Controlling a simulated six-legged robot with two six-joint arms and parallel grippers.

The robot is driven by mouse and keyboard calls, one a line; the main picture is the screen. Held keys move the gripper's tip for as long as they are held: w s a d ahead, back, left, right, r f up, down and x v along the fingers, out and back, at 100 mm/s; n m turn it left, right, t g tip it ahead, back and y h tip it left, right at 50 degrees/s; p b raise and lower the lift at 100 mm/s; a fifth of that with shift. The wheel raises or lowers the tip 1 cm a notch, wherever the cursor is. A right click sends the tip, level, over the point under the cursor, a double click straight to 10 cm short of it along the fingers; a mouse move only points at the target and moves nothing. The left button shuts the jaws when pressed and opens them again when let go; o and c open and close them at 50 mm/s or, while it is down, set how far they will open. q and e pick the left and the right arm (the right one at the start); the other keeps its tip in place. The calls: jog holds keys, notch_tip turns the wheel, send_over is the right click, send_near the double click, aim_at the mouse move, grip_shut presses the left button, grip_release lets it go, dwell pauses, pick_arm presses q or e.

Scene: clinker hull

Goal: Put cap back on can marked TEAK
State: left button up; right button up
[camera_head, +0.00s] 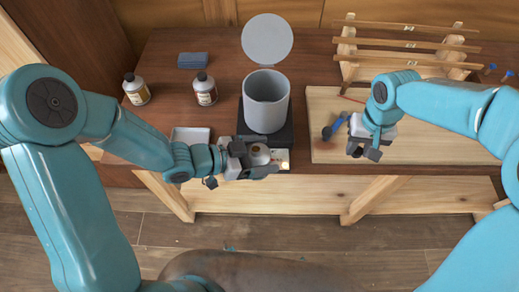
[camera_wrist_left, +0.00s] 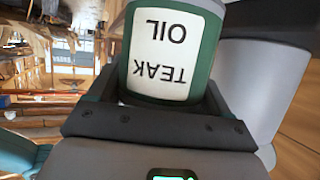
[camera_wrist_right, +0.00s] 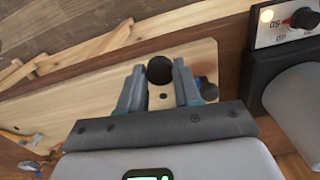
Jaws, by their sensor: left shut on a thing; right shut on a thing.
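The can marked TEAK (camera_wrist_left: 168,50) is green with a white label reading TEAK OIL, upside down in the left wrist view. My left gripper (camera_head: 262,160) is shut on it in front of the hot plate; the can's top (camera_head: 259,154) faces the head camera. My right gripper (camera_head: 364,152) is above the pale board's front edge. In the right wrist view a round black cap (camera_wrist_right: 159,70) sits between the tips of my right gripper (camera_wrist_right: 160,82), which is shut on it. The cap and can are apart.
A grey pot (camera_head: 266,103) with raised lid stands on a black hot plate (camera_wrist_right: 270,75) with a dial. Two bottles (camera_head: 136,89) (camera_head: 205,89), a blue block (camera_head: 192,60) and a pale tray (camera_head: 190,135) are left. A wooden rack (camera_head: 405,50) stands behind the board (camera_head: 440,135).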

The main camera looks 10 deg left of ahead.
jog(key=shift+s+d+m, duration=0.1)
jog(key=shift+s+m, duration=0.2)
jog(key=shift+m, duration=0.9)
jog(key=m, duration=0.2)
jog(key=r+m, duration=0.1)
jog(key=m, duration=0.1)
jog(key=shift+d+m, duration=0.1)
jog(key=shift+m, duration=0.2)
jog(key=s+a+r+m, duration=0.1)
jog(key=a+r, duration=0.2)
jog(key=a, duration=0.5)
jog(key=s+a+r+m, duration=0.2)
jog(key=a+r, duration=0.2)
jog(key=a, duration=0.5)
jog(key=s+a+r+m, duration=0.1)
jog(key=a+r+m, duration=0.1)
jog(key=a, duration=0.6)
jog(key=shift+s+a+r, duration=0.15)
jog(key=shift+r, duration=0.3)
jog(key=shift+s+a+r, duration=0.1)
jog(key=shift+r, duration=0.3)
jog(key=shift+f, duration=0.1)
